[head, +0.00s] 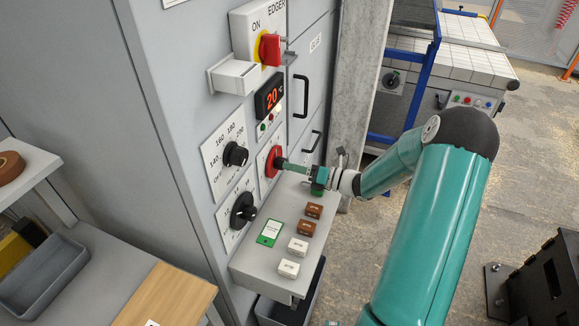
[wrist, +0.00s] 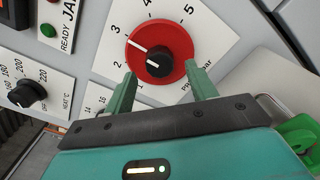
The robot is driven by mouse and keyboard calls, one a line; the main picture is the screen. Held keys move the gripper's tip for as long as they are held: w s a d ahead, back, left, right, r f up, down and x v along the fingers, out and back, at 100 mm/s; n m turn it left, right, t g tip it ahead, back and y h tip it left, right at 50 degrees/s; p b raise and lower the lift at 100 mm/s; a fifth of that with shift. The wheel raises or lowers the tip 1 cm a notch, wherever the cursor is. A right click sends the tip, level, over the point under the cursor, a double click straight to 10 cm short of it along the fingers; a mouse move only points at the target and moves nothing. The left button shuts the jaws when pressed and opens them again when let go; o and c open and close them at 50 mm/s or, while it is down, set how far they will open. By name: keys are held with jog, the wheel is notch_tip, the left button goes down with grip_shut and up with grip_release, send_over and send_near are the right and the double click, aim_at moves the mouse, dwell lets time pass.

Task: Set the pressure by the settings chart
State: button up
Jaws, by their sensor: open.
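The red pressure dial (head: 271,160) is on the grey cabinet front. In the wrist view the dial (wrist: 176,38) has a black hub and a white pointer line aimed up-left, roughly toward 3 on its printed scale. My gripper (head: 285,163) is at the dial from the right. In the wrist view my gripper (wrist: 160,70) is open, its green fingertips on either side of the dial's lower part; I cannot tell whether they touch.
A black heat knob (head: 235,154) and another black knob (head: 242,211) sit left of the dial. The display (head: 268,97) reads 20. A red switch (head: 270,49) and black handles are above.

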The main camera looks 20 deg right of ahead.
jog(key=v, duration=1.1)
jog(key=shift+s+d, duration=0.2)
jog(key=s+a+r+n+g+h, duration=0.1)
jog(key=s+a+r+n+g, duration=0.1)
jog(key=a+r+n+g, duration=0.3)
jog(key=s+a+n+g+h, duration=0.1)
jog(key=s+a+n+g, duration=0.15)
jog(key=a+n, duration=0.4)
jog(key=s+a+r+n+g+h, duration=0.2)
jog(key=s+a+r+n+g, duration=0.1)
jog(key=a+n, duration=0.25)
jog(key=s+a+r+n+t+h, duration=0.3)
jog(key=s+a+r+n+h, duration=0.2)
jog(key=n, duration=1.4)
jog(key=shift+s+r+h, duration=1.9)
jog(key=shift+s+r, duration=0.9)
jog(key=shift+s, duration=0.9)
